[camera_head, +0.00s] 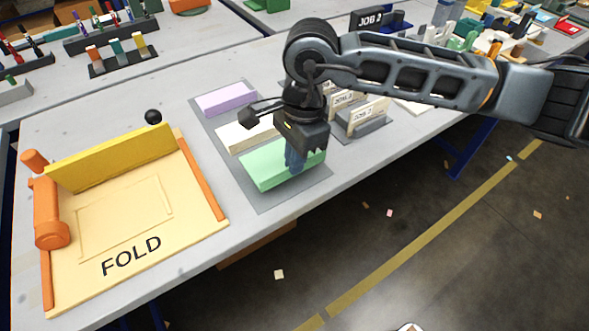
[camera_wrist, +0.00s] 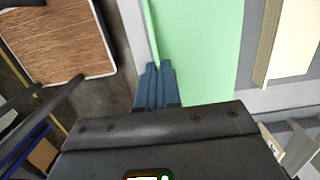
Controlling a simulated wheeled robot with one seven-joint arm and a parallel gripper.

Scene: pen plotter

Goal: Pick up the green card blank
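In the wrist view the fingertips (camera_wrist: 158,72) are close together at the blank's left edge. I cannot tell whether the edge is between them or whether they touch it.
A white blank (camera_head: 245,136) and a purple blank (camera_head: 226,99) lie farther along the mat. A yellow folding fixture (camera_head: 125,210) marked FOLD stands at left, with a black knob (camera_head: 153,116). Job card holders (camera_head: 362,122) stand right of the mat. The table's front edge is close by.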

